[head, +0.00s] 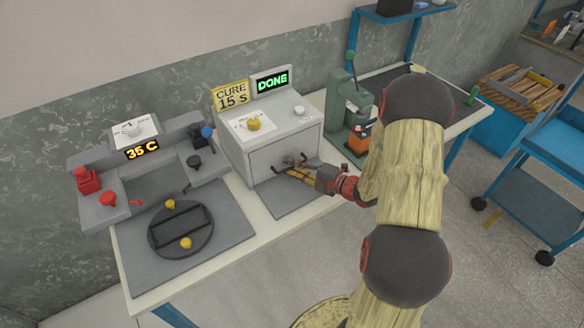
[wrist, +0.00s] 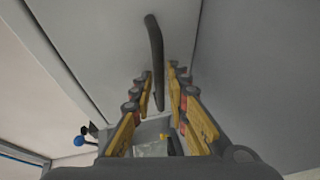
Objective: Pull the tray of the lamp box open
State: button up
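The lamp box (head: 272,146) is a light grey box on the bench, with a closed-looking front panel. Its tray handle is a dark bar (wrist: 153,45), seen in the wrist view running down the pale grey front (wrist: 100,45). My gripper (head: 289,168) is in front of the lamp box, low on its front face. In the wrist view my gripper (wrist: 160,78) has its fingers apart, one on each side of the handle's lower part, with small gaps showing. In the head view the fingers partly hide the handle.
A yellow knob (head: 253,124) and a white knob (head: 299,111) sit on the box top, below a green DONE display (head: 272,80). A grey heater station (head: 150,170) stands left. A green press (head: 345,105) stands close on the right.

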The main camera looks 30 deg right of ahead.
jog(key=shift+c, duration=0.9)
grip_shut()
